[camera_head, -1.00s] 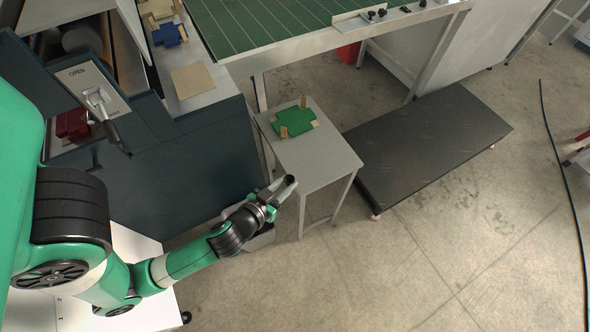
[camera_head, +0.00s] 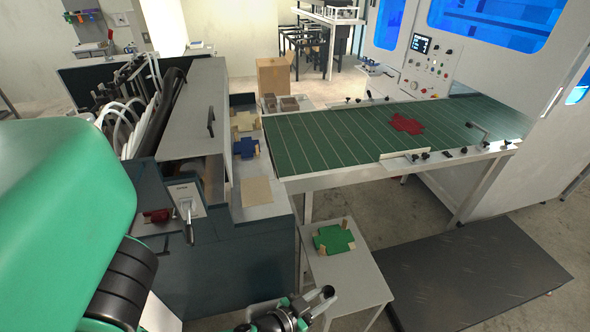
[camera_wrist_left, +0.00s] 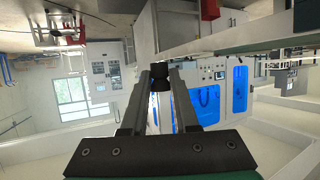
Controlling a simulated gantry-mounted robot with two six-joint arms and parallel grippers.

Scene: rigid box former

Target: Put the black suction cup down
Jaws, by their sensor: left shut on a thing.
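The black suction cup (camera_wrist_left: 160,84) is between the tips of my left gripper (camera_wrist_left: 160,74) in the left wrist view. The gripper is shut on it, with one finger on each side. In the head view my left gripper (camera_head: 322,302) is at the bottom edge, in front of the small grey table (camera_head: 350,283). My right gripper is in neither view.
A green cross-shaped piece with wooden blocks (camera_head: 333,239) lies on the small table. A green-topped conveyor table (camera_head: 330,140) with a red cross-shaped piece (camera_head: 406,124) stands behind. A dark cabinet (camera_head: 240,262) is at left, a low dark platform (camera_head: 475,265) at right.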

